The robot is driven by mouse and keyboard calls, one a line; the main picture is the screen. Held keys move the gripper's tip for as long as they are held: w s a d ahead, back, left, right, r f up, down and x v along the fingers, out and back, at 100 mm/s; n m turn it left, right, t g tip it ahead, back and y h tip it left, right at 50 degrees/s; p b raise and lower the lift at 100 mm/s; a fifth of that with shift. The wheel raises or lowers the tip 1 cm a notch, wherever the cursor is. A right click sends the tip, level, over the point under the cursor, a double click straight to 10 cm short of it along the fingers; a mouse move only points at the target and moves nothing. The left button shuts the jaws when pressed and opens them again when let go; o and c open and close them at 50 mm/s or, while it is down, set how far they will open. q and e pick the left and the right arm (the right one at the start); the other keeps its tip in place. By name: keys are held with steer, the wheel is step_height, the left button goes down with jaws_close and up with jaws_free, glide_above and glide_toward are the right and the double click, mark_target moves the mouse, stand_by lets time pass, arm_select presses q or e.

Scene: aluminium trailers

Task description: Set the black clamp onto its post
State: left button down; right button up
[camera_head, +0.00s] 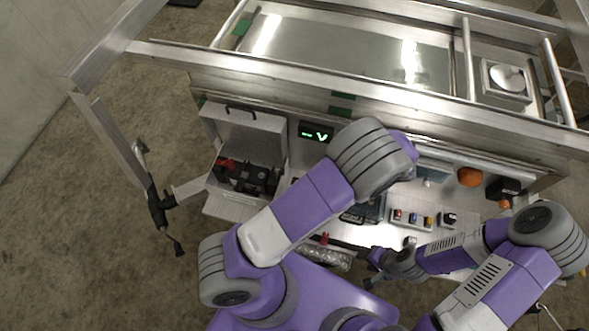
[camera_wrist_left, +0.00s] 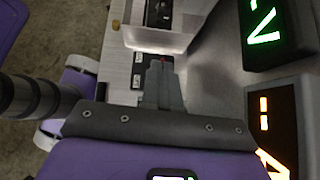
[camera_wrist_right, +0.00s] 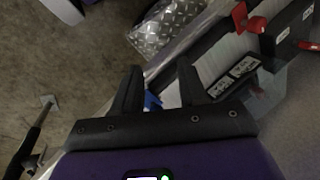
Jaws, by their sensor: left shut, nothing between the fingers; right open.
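I cannot single out the black clamp or its post with certainty. In the head view several black pieces (camera_head: 250,178), one with red, lie in an open metal case (camera_head: 243,133) at the left. In the right wrist view a black block (camera_wrist_right: 290,30) with a red part (camera_wrist_right: 250,22) stands at the upper right, beyond my fingers. My right gripper (camera_head: 370,270) is at the bench's front edge; its fingers (camera_wrist_right: 158,85) are apart and hold nothing. My left gripper is hidden behind my left arm in the head view; in its wrist view its fingers (camera_wrist_left: 163,70) are together and empty.
A green-lit display (camera_head: 316,133) is on the back panel; it also shows in the left wrist view (camera_wrist_left: 265,25). Small coloured blocks (camera_head: 412,219) sit on the bench right of centre. An orange ball (camera_head: 469,177) is at the back right. Trailer rails (camera_head: 350,92) run behind.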

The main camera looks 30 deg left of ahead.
arm_select(q)
steer(key=a+r+x, duration=0.2)
steer(key=x, duration=1)
steer(key=shift+s+a+b, duration=0.15)
steer(key=shift+s+b, duration=0.05)
steer(key=shift+b, duration=0.1)
steer(key=shift+w, duration=0.15)
